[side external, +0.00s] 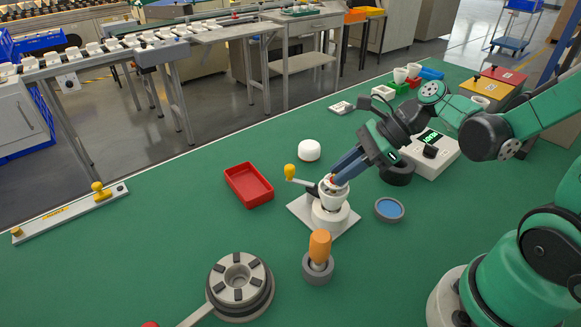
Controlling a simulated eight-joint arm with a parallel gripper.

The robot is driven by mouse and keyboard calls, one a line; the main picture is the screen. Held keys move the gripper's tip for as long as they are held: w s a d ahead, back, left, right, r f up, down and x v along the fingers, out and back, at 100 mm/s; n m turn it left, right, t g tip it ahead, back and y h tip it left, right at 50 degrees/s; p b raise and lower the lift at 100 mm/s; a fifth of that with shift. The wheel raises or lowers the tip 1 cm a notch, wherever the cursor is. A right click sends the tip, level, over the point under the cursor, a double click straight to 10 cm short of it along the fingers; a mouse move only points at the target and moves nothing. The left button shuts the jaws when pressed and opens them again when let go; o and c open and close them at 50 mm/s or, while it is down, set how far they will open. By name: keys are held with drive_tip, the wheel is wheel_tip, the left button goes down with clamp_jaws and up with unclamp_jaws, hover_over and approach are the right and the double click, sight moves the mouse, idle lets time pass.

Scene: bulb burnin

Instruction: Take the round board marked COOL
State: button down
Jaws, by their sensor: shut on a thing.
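My gripper (338,177), with blue fingers, points down and left into the top of a white cup-shaped fixture (331,212) on a square pale base plate. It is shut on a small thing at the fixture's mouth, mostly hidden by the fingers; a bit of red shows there. I cannot tell whether that thing is a round board, and no COOL marking is readable. A yellow-knobbed crank handle (290,172) sticks out left of the fixture. A blue-topped round dish (389,210) lies right of it.
A red tray (249,185) and a white round dome (308,150) stand left and behind. An orange-handled tool (319,248) stands in a grey holder in front. A grey round chuck (240,286) is front left. A white box with a display (431,155) is behind right.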

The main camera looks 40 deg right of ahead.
wheel_tip(320, 180, up, 23)
drive_tip(key=shift+f, duration=0.15)
idle(0.8)
